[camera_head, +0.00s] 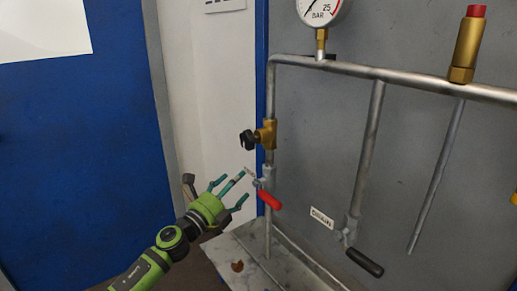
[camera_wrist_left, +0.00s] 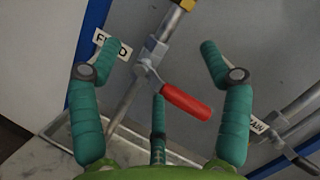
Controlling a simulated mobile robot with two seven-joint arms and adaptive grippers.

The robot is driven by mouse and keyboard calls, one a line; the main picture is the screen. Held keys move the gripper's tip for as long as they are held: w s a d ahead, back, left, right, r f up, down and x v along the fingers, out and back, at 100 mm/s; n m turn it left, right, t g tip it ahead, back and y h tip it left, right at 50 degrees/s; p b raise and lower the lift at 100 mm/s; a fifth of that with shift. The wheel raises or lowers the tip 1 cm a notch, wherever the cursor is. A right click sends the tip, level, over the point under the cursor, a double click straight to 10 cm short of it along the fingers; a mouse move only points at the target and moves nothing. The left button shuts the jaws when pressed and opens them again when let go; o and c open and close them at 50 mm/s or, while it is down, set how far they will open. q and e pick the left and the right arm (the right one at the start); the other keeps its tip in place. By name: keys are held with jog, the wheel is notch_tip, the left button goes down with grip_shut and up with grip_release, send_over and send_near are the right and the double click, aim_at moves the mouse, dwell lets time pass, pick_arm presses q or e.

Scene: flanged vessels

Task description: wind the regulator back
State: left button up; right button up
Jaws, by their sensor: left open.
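The regulator, a brass body (camera_head: 266,133) with a black knob (camera_head: 247,139) facing left, sits on the left vertical pipe in the head view. A brass fitting, probably its lower end, shows at the top edge of the left wrist view (camera_wrist_left: 186,4). My left gripper (camera_head: 237,185) is open and empty, below and left of the knob and apart from it. A red-handled valve (camera_head: 269,199) is below the regulator, just right of my fingers. In the left wrist view its red handle (camera_wrist_left: 187,102) appears between my spread fingers. My right gripper is not in view.
A pressure gauge (camera_head: 319,11) tops the horizontal pipe (camera_head: 400,78). A brass valve with a red cap (camera_head: 466,48) stands to its right. A black lever (camera_head: 365,262) is low, near a label (camera_head: 321,217). A blue panel (camera_head: 75,150) is left; a metal tray (camera_head: 262,262) lies below.

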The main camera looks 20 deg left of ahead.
aim_at(244, 138)
pick_arm(q)
jog(key=r+m+g+h, duration=0.1)
jog(key=r+m, duration=0.2)
jog(key=m, duration=0.2)
jog(key=a+r+m+g+h, duration=0.1)
jog(key=r+m+g, duration=0.1)
jog(key=r+m, duration=0.2)
jog(key=w+a+r+m+g+h, duration=0.1)
jog(key=r+m+h, duration=0.1)
jog(key=r+m, duration=0.2)
jog(key=shift+a+m, duration=0.2)
jog(key=shift+m, duration=0.7)
jog(key=shift+w+d+r+g, duration=0.1)
jog(key=shift+r+g, duration=0.15)
jog(key=shift+g, duration=0.05)
jog(key=p+x, duration=0.2)
jog(key=x, duration=0.4)
jog(key=shift+w+d+f, duration=0.15)
jog(key=shift+w+d, duration=0.05)
jog(key=shift+w, duration=0.15)
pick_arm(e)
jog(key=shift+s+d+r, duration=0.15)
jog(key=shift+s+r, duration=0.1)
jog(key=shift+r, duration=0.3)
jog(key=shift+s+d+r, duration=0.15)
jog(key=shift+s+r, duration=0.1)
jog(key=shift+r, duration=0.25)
pick_arm(q)
jog(key=shift+a, duration=0.1)
jog(key=c, duration=1.1)
